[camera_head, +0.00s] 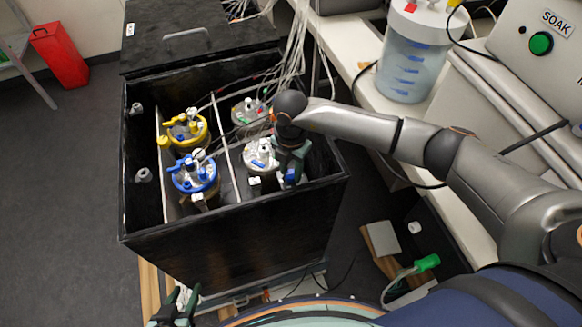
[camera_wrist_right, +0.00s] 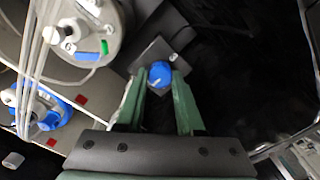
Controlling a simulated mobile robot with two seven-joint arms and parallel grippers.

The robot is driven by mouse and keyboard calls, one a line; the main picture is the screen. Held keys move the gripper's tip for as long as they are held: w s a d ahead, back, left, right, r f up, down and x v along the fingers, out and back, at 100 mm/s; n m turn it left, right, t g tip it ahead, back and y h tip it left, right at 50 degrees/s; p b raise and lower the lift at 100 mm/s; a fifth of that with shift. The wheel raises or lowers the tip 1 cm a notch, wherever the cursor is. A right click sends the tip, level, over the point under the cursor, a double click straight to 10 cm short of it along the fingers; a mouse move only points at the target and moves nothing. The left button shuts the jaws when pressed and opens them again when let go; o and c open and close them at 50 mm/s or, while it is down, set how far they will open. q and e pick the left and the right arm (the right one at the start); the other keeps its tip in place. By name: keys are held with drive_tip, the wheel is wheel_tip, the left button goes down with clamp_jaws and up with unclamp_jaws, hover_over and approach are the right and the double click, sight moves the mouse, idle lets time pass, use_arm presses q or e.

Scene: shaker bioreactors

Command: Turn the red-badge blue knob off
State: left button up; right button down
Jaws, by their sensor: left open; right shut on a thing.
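A blue knob (camera_wrist_right: 160,75) sits on a small grey plate (camera_wrist_right: 165,55) inside the black box. It also shows in the head view (camera_head: 291,177), at the right side of the box. My right gripper (camera_head: 290,166) reaches down into the box; in the right wrist view its green fingers (camera_wrist_right: 160,92) are shut on the blue knob. Two small red squares (camera_wrist_right: 80,98) show left of the fingers; I cannot tell whether either is the badge of this knob. My left gripper (camera_head: 177,306) is open and empty, low in front of the box.
Vessels with yellow (camera_head: 186,127), blue (camera_head: 195,173) and white (camera_head: 261,156) tops stand in the black box (camera_head: 230,225). Cables and tubes (camera_head: 295,45) hang over its back. A bench (camera_head: 350,50) with a clear jar (camera_head: 410,65) is at right.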

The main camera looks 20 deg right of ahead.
sight(291, 174)
idle(0.4)
drive_tip(key=c, duration=0.5)
unclamp_jaws()
wheel_tip(291, 174, up, 13)
drive_tip(key=shift+f, duration=0.2)
drive_tip(key=shift+s+f, duration=0.1)
idle(0.3)
